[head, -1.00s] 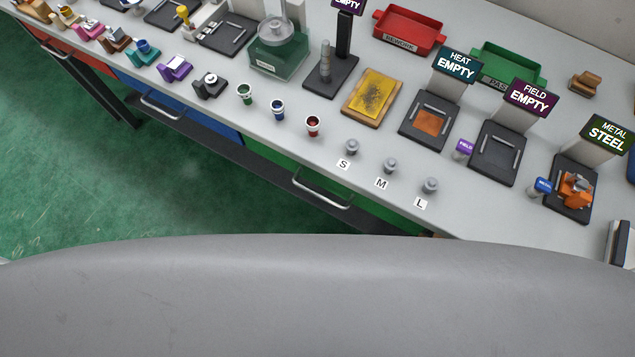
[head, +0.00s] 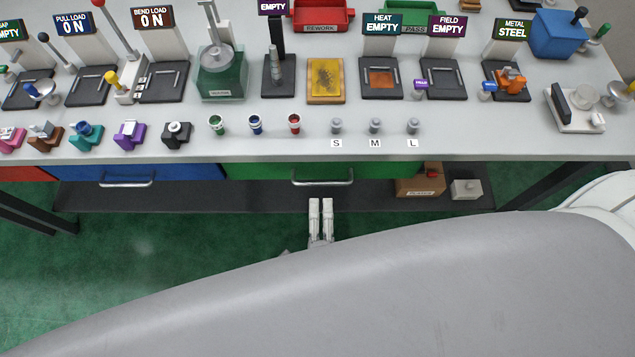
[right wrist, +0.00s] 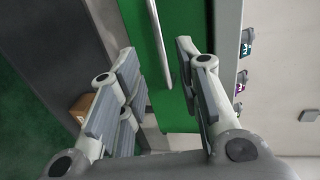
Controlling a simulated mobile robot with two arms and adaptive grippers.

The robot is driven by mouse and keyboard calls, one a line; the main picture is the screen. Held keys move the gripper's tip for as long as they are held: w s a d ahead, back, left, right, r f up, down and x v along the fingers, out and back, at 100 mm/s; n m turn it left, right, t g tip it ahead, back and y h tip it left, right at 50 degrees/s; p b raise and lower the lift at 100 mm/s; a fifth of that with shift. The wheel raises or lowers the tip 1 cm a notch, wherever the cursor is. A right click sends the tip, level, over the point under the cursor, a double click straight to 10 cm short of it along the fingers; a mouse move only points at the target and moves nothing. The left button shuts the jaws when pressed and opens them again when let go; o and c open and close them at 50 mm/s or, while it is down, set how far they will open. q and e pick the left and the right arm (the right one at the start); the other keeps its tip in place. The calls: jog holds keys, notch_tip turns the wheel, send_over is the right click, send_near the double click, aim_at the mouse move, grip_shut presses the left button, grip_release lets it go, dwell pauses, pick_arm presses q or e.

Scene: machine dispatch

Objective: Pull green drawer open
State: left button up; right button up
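The green drawer (head: 262,171) is under the table's front edge, its front level with the blue drawer beside it, so it looks closed. Its silver bar handle (head: 322,179) runs across the front. My right gripper (head: 320,203) is just in front of and below the handle, fingers pointing at the drawer. In the right wrist view, the gripper (right wrist: 165,90) is open and empty, and the handle (right wrist: 158,40) lies ahead between the lines of the two fingers, apart from them. The green front (right wrist: 187,60) shows behind it. My left gripper is not in view.
The blue drawer (head: 150,172) is left of the green one. A cardboard box (head: 418,186) and a grey block (head: 466,189) sit on the dark shelf below, at right. The tabletop (head: 470,145) above carries cups, weights marked S, M, L, and several stations.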

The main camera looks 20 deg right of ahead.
aim_at(320, 184)
jog(key=p+x, duration=0.1)
jog(key=x, duration=0.6)
jog(key=shift+w, duration=0.3)
jog(key=shift+w+d+f, duration=0.15)
jog(key=shift+w+d, duration=0.15)
jog(key=shift+w, duration=0.3)
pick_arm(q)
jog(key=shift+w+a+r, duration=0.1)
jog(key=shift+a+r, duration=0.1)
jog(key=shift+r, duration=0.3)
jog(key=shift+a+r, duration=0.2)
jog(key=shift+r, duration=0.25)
pick_arm(e)
jog(key=c, duration=0.6)
grip_shut()
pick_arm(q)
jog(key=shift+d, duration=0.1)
